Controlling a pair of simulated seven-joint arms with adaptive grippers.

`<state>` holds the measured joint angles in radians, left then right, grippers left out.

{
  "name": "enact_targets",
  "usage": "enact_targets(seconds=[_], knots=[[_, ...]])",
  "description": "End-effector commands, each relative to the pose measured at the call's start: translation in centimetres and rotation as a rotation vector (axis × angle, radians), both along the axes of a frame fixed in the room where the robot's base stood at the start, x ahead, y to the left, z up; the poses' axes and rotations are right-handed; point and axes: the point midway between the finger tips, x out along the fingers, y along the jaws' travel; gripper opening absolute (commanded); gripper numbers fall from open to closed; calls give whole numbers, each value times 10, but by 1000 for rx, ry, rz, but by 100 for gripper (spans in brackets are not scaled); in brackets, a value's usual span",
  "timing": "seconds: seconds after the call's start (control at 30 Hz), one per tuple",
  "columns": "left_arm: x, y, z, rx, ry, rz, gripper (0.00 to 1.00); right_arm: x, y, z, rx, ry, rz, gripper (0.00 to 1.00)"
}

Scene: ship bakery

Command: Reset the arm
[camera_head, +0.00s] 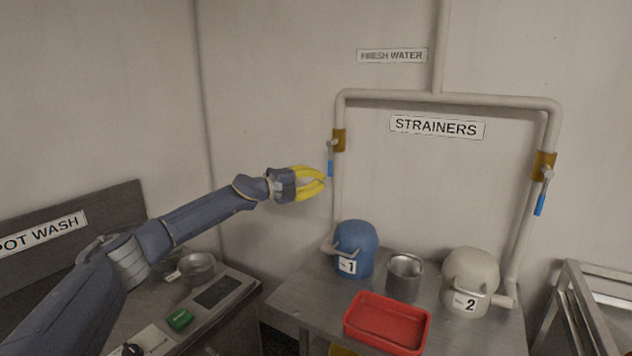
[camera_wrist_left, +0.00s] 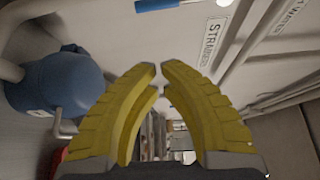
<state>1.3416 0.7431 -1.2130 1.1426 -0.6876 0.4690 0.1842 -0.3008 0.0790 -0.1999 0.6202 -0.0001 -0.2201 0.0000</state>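My left gripper (camera_head: 324,182) is held out in the air at the end of my left arm, in front of the wall. Its yellow fingers curve inward and their tips nearly meet, with only a narrow slit between them and nothing held. The fingers (camera_wrist_left: 161,66) also fill the middle of the left wrist view. A left valve with a blue handle (camera_head: 330,168) is on the pipe, close to the fingertips in the head view. I cannot tell whether they touch. The blue handle (camera_wrist_left: 155,4) also shows at the top of the wrist view, apart from the fingers. My right gripper is not in view.
A right valve with a blue handle (camera_head: 540,205) hangs on the pipe (camera_head: 450,98). A blue container (camera_head: 354,240), a metal pot (camera_head: 404,277), a white container (camera_head: 470,272) and a red tray (camera_head: 388,322) stand on the table below. A saucepan (camera_head: 197,268) sits lower left. Air above the table is clear.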

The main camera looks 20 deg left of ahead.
Motion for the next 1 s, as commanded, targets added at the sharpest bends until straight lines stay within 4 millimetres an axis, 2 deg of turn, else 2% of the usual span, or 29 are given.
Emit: enact_targets(seconds=[0.23,0.7,0.77,0.87,1.0], knots=[[-6,5,0,-1,1,0,0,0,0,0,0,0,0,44],[-7,2,-2,-9,6,-7,0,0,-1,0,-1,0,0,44],[-10,-6,-6,-35,22,-24,0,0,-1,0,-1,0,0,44],[-20,-32,-20,-126,75,-87,0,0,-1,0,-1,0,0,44],[-49,-85,-43,-358,200,-231,0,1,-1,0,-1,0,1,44]])
